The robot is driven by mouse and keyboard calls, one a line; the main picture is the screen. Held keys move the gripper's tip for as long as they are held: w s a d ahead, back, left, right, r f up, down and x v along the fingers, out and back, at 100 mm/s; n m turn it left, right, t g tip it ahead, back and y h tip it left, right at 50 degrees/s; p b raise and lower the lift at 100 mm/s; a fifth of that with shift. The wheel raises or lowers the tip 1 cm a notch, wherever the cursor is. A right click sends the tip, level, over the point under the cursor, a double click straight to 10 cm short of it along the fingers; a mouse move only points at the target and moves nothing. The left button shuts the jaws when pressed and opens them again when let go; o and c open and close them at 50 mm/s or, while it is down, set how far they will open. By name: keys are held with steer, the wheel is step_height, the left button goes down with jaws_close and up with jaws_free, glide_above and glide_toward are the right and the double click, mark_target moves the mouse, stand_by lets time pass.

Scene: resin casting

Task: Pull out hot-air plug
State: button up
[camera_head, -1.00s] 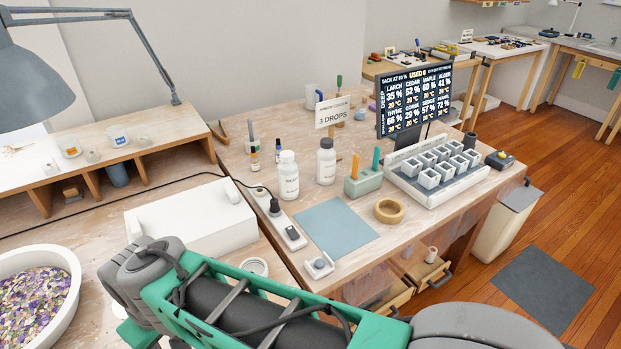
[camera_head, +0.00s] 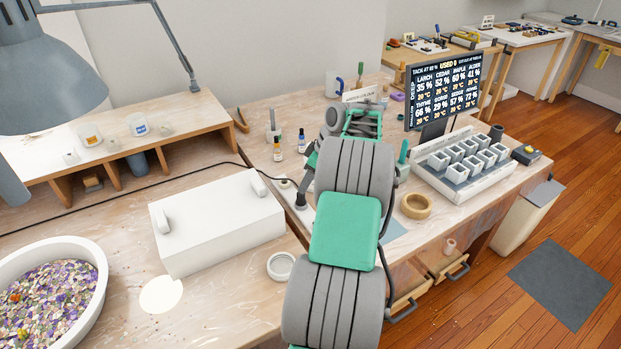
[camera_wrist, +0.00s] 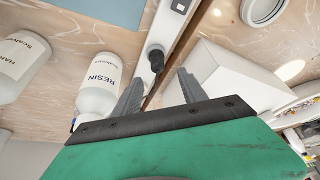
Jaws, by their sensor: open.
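The black plug (camera_wrist: 156,58) stands in a white power strip (camera_wrist: 168,30) in the wrist view. I take it to be the hot-air plug; no label on it is readable. My gripper (camera_wrist: 160,88) is open, its two grey fingers pointing toward the strip, one on each side of the plug's line. The plug shows just beyond the gap between the fingertips, not gripped. A black cable (camera_head: 205,171) runs across the bench toward the strip.
A white resin bottle (camera_wrist: 97,88) stands close beside one finger, with another bottle (camera_wrist: 20,58) farther left. A white box (camera_head: 216,220) lies on the other side. The casting tray (camera_head: 450,178) and tape ring (camera_head: 416,206) are to the right.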

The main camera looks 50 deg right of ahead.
steer(key=x, duration=0.8)
steer(key=shift+s+d, duration=0.1)
steer(key=shift+d, duration=0.15)
jaws_close()
stand_by(0.6)
steer(key=shift+r+p, duration=0.4)
steer(key=shift+r, duration=0.4)
stand_by(0.4)
steer(key=shift+r+p, duration=1.3)
steer(key=shift+r, duration=0.75)
